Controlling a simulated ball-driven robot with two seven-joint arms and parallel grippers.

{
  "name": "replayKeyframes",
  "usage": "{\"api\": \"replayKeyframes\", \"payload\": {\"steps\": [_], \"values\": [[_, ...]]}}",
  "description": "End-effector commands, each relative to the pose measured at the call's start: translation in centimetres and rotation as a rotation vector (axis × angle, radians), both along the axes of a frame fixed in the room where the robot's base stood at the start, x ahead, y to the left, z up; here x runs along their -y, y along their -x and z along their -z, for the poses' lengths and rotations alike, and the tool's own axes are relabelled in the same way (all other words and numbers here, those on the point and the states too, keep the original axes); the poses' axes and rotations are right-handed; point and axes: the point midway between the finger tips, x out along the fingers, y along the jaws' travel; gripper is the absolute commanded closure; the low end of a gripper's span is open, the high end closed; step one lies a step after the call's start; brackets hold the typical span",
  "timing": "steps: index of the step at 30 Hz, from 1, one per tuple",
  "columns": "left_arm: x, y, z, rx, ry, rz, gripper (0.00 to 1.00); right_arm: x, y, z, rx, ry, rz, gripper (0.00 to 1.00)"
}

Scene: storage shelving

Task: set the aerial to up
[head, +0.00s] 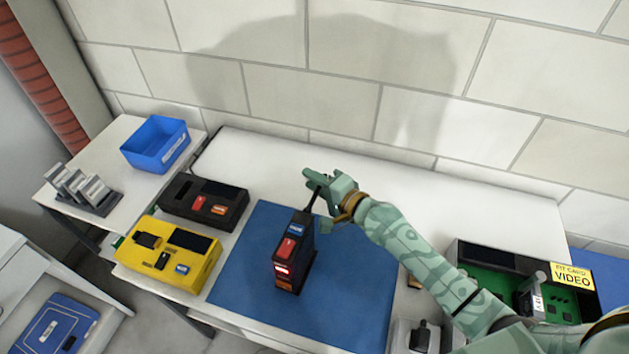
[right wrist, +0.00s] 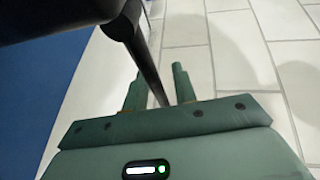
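A dark handheld radio-like unit (head: 292,258) with red and blue buttons stands on the blue mat (head: 240,262). Its black aerial (head: 313,199) rises from the top and leans up and to the right in the head view. My right gripper (head: 318,181) is at the aerial's upper end. In the right wrist view, the dark aerial rod (right wrist: 150,70) runs between the two green fingers (right wrist: 158,85), with a gap on each side, so the gripper looks open around it. My left gripper is not in view.
A yellow device (head: 176,252) and a black device (head: 205,203) stand left of the mat. A blue bin (head: 155,144) and a rack of grey cards (head: 84,190) are farther left. White table behind the mat is clear.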

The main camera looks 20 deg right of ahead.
Motion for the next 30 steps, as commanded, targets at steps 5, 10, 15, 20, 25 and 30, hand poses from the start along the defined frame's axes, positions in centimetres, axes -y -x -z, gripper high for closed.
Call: {"api": "replayKeyframes", "payload": {"steps": [5,10,15,20,25,30], "values": [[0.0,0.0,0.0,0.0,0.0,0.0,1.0,0.0,0.0,0.0,0.0,0.0,0.0,1.0],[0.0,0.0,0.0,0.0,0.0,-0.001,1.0,0.0,0.1,0.0,0.003,0.003,0.0,1.0],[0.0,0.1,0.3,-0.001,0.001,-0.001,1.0,0.0,0.1,-0.3,0.033,0.025,-0.001,1.0],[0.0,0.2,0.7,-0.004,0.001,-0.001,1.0,0.0,0.1,-0.8,0.097,0.078,-0.003,1.0],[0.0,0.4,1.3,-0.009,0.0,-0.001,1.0,-0.2,0.2,-1.9,0.205,0.162,-0.003,1.0],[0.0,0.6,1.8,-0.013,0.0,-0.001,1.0,-0.4,0.5,-3.2,0.331,0.262,-0.004,1.0]]}}
